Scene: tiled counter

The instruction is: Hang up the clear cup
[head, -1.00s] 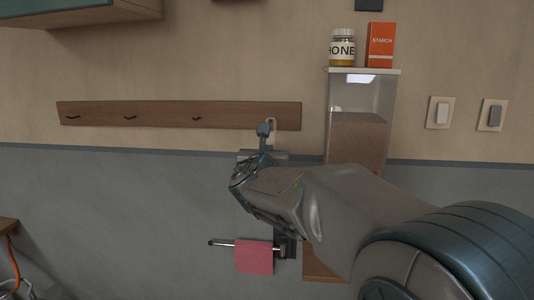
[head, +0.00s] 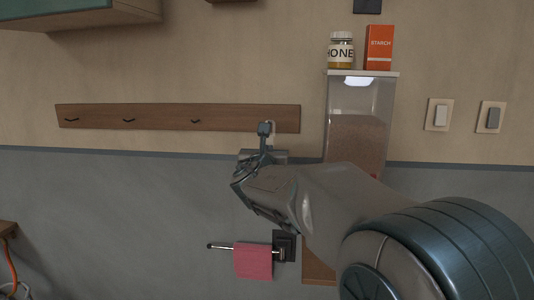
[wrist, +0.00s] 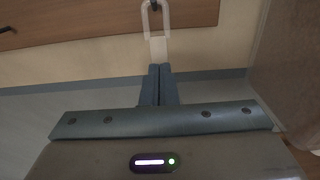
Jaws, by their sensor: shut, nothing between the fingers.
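A pale, see-through loop with a whitish block below it (wrist: 158,48) hangs around a dark hook (wrist: 154,5) in the wrist view. It looks like the handle of the clear cup; I cannot make out the cup's body. In the head view only a small pale bit of it shows beside my fingertips. My gripper (wrist: 160,70) is shut and empty, its fingertips just below the block in the wrist picture. In the head view my gripper (head: 264,129) points up in front of the right end of the wooden hook rail (head: 160,117).
Several dark hooks on the rail's left are bare. A clear bin (head: 358,120) stands close on the right, with a honey jar (head: 341,50) and a starch box (head: 379,47) on top. A pink cloth (head: 253,261) hangs on a bar below.

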